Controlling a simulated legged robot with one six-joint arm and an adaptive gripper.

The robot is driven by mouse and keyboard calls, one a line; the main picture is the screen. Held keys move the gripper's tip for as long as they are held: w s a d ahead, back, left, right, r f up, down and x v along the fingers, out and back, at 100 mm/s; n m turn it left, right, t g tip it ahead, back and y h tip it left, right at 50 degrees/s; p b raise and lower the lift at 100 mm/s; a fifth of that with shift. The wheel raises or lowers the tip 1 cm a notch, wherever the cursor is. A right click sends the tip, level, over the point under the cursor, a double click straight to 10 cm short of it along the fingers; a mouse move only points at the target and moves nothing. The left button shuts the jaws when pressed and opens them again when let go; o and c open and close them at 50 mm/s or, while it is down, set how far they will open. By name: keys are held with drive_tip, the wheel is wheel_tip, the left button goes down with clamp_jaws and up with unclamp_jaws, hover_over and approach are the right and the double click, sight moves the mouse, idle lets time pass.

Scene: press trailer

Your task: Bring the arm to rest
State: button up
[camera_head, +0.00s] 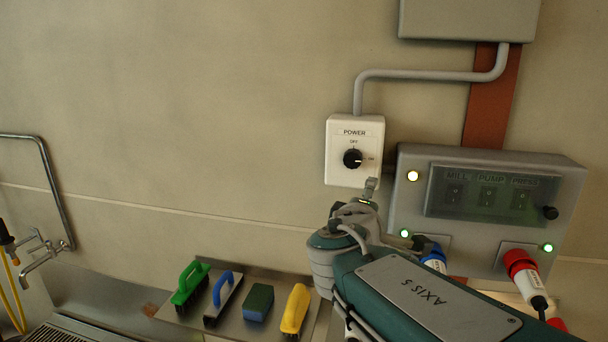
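My arm, a green link marked AXIS 5, reaches in from the lower right. My gripper (371,188) is at its far end, just below the white POWER switch box (340,172) on the wall. The box has a black rotary knob (352,159) with OFF marked above it; its pointer seems turned to the right. I cannot tell whether the gripper touches the box. The fingers are small and partly hidden by the wrist, so their opening does not show.
A grey control panel (411,160) with lit lamps is right of the gripper, with a blue plug (434,258) and a red plug (521,268) below. Brushes and a sponge (258,303) lie on a metal shelf (232,325). A sink tap (42,258) is at left. The upper left wall is bare.

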drive_tip(key=s+d+f+m+g, duration=0.4)
drive_tip(key=s+d+f+m, duration=0.1)
drive_tip(key=s+d+f, duration=0.15)
drive_tip(key=s+a+f+m+g+y, duration=0.2)
drive_tip(key=s+a+f+m+y, duration=0.1)
drive_tip(key=s+f, duration=0.3)
drive_tip(key=s+a+f+m+g+y, duration=0.3)
drive_tip(key=s+f, duration=0.3)
drive_tip(key=s, duration=0.3)
drive_tip(key=shift+s+m+g+y, duration=0.3)
drive_tip(key=shift+s+m+y, duration=0.05)
drive_tip(key=shift+m+y, duration=0.05)
